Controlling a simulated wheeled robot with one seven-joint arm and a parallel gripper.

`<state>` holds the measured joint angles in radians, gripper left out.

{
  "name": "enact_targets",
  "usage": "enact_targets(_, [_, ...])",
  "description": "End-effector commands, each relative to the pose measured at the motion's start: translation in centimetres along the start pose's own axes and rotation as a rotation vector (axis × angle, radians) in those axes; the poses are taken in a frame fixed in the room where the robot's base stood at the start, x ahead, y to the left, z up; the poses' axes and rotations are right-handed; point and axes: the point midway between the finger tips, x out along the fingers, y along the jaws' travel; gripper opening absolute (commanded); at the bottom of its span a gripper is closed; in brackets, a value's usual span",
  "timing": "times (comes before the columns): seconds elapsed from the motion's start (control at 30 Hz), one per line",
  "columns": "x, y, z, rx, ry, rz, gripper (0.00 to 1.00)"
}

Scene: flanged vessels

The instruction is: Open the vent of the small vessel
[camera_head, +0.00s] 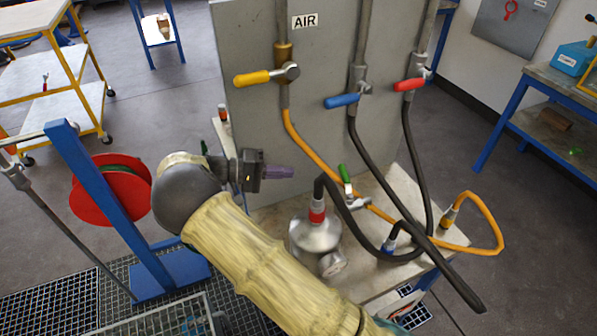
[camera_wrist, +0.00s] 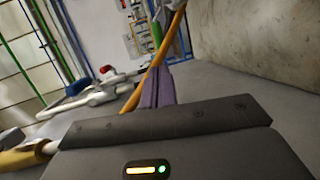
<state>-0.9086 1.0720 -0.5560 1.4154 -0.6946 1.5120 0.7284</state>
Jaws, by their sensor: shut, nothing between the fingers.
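The small metal vessel (camera_head: 316,236) stands on the light bench top, partly hidden behind my arm. A red-banded coupling (camera_head: 317,211) sits on its top with a dark hose bending up from it. A small green lever (camera_head: 345,174) stands nearly upright just behind and right of the vessel. I cannot tell which part is the vent. My gripper (camera_head: 288,172) is left of the green lever and above the vessel, pointing right, apart from both. Its purple fingers (camera_wrist: 158,86) are together and empty in the wrist view.
A grey panel marked AIR (camera_head: 304,21) rises behind, with yellow (camera_head: 252,78), blue (camera_head: 342,101) and red (camera_head: 409,85) levers. An orange hose (camera_head: 305,153) and dark hoses (camera_head: 385,155) hang before it. A red reel (camera_head: 98,187) on a blue post stands left.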

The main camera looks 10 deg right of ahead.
Motion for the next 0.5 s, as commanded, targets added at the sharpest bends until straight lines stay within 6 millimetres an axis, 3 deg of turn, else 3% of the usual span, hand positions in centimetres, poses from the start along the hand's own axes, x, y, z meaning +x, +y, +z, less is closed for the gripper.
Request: enact_targets(0.5, [8.1, 0.2, 0.1, -0.005, 0.007, -0.001, 0.0])
